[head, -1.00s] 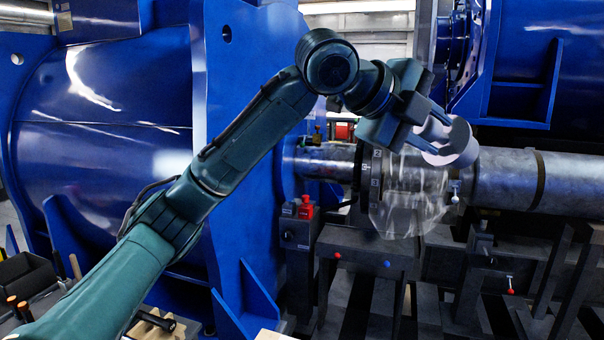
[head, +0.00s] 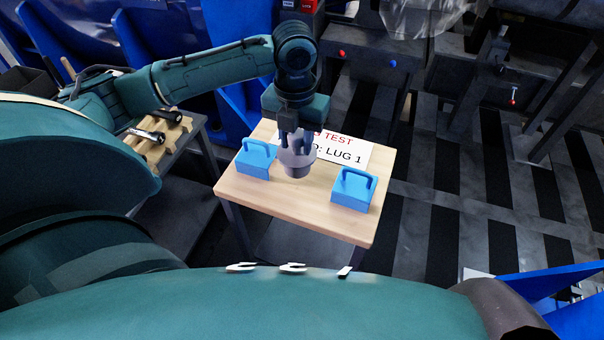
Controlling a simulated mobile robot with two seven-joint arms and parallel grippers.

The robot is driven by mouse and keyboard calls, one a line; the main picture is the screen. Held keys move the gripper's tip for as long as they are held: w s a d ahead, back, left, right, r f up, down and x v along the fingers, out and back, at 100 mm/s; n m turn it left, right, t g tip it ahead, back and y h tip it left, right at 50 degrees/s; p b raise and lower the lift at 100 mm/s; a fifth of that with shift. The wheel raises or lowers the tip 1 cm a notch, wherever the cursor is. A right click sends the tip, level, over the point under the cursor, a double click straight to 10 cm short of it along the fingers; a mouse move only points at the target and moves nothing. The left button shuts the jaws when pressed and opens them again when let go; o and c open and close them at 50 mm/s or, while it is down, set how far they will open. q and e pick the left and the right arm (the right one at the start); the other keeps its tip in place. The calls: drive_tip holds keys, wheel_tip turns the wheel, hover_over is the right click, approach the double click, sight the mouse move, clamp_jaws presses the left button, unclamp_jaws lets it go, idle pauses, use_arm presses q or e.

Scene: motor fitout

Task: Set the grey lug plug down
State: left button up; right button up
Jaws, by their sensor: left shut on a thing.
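The grey lug plug (head: 297,160) is a stubby, stepped grey cylinder, upright over a small wooden table (head: 320,213). My left gripper (head: 296,146) points down from above and is shut on the plug's upper part. The plug's lower end is over the tabletop between two blue blocks with handles. I cannot tell whether it touches the wood. My right gripper is not in view.
A blue handled block (head: 254,163) stands left of the plug and another blue handled block (head: 351,193) stands right of it. A white sign (head: 345,153) reading "LUG 1" lies behind, partly hidden by my gripper. The table's front strip is bare.

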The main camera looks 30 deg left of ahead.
sight(297, 168)
use_arm(q)
wheel_tip(297, 168, down, 8)
drive_tip(key=shift+f+b, duration=0.25)
drive_tip(key=shift+b, duration=0.05)
drive_tip(key=shift+f, duration=0.25)
drive_tip(key=o, duration=1.1)
drive_tip(key=shift+c, duration=0.2)
